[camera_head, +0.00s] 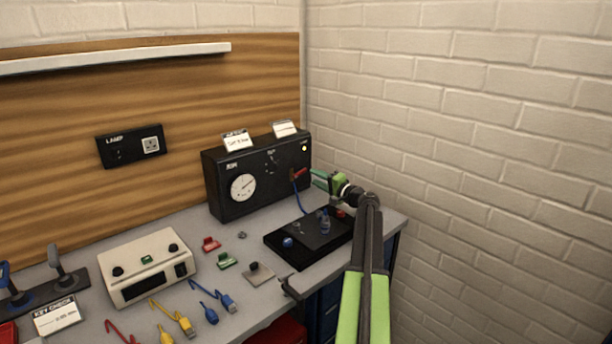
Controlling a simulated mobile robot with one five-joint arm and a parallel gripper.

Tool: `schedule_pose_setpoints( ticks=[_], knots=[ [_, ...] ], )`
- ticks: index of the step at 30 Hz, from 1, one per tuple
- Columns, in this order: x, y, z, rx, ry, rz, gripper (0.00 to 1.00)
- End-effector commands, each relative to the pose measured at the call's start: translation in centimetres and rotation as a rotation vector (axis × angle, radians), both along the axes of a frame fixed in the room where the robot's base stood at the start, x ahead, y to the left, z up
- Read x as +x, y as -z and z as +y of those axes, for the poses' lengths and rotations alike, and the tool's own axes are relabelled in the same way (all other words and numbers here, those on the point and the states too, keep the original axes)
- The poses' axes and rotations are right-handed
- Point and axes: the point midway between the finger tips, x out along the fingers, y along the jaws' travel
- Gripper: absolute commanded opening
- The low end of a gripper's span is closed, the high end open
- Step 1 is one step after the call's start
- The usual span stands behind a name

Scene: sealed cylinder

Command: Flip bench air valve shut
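A black box (222,190) with a round white dial (243,187) stands at the back of the bench, in the right half of the work surface. A small red lever (299,174) sticks out of its front at the right, with a blue hose (298,198) hanging below it. I take this lever to be the air valve; its label is too small to read. My gripper (316,177), with green fingers, is at the right of the lever, its tips close to it. Whether they touch it, and whether the fingers are open, is too small to tell.
A black plate with blue fittings (285,252) lies below my gripper. A cream instrument box (128,283), a red clip (211,244), a green clip (226,261) and several coloured cables lie to the left. A brick wall (470,150) bounds the right side.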

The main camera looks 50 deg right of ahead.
Motion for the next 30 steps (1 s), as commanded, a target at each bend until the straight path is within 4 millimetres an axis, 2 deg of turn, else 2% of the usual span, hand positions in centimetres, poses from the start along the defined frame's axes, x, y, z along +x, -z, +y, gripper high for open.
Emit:
schedule_pose_setpoints(
  ticks=[1,3,9,20,28,30],
  knots=[
    [1.4,0.0,-0.3,0.0,-0.001,0.0,0.35],
    [2.9,0.0,-0.5,0.0,-0.001,0.0,0.35],
    [5.5,0.0,-0.6,0.0,0.001,0.0,0.35],
    [6.1,0.0,-0.6,0.0,0.003,0.0,0.35],
    [6.0,0.0,-0.7,0.0,0.003,0.0,0.0],
    [6.0,0.0,-0.7,0.0,0.003,0.0,0.0]
  ],
)
